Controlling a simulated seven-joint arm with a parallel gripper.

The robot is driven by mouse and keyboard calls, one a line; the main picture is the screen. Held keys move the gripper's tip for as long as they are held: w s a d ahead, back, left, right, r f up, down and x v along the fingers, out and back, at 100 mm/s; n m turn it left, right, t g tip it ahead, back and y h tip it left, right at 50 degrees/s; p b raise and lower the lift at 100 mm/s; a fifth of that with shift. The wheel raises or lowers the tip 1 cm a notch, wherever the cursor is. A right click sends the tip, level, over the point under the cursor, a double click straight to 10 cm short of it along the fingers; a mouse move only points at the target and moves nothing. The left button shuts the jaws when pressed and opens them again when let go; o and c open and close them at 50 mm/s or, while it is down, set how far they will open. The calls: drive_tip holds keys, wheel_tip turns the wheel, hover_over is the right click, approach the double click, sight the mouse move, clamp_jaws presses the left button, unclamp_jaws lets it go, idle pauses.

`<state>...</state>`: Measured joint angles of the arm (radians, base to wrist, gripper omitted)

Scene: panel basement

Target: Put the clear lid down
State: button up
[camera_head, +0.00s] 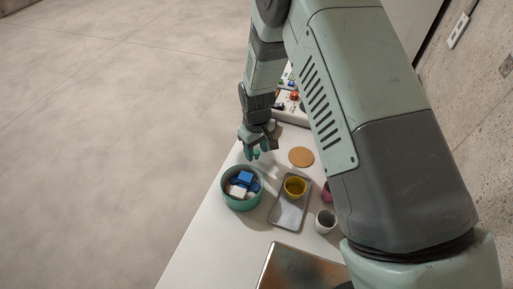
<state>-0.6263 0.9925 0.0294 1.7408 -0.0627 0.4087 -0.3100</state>
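I cannot make out a clear lid anywhere in the head view. A panel box (284,114) with small coloured controls stands at the far end of the table, partly hidden behind my arm. My gripper (257,152) points down above the table, in front of the panel box and beyond the teal bowl. Its fingers are small and dark here, so I cannot tell whether they are open or shut. I see nothing clearly held between them.
The white table (200,243) carries a teal bowl (241,204) with blue and white items, a grey tray (275,217) with a yellow cup (295,187), a cork disc (301,157), a white cup (325,221) and a metallic plate (300,268). My arm hides the right side.

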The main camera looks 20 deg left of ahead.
sight(257, 152)
wheel_tip(257, 152, up, 12)
drive_tip(key=shift+r, duration=0.15)
idle(0.5)
drive_tip(key=s+d+r+m+t, duration=0.1)
drive_tip(key=d+r+m, duration=0.2)
drive_tip(key=d+r, duration=0.65)
drive_tip(key=s+d+r+m+t, duration=0.2)
drive_tip(key=d+r, duration=0.5)
drive_tip(key=r, duration=0.5)
drive_tip(key=s+d+r+m+t, duration=0.1)
drive_tip(key=s+d+r+m, duration=0.2)
drive_tip(key=s+d, duration=0.3)
drive_tip(key=s+d+r+m+t, duration=0.1)
drive_tip(key=s+d+r+m, duration=0.2)
drive_tip(key=s+d, duration=0.3)
drive_tip(key=s+r, duration=0.1)
drive_tip(key=s, duration=0.3)
drive_tip(key=shift+d+r+t, duration=0.15)
drive_tip(key=shift+d+t, duration=0.15)
drive_tip(key=shift+d, duration=0.05)
drive_tip(key=shift+w, duration=0.1)
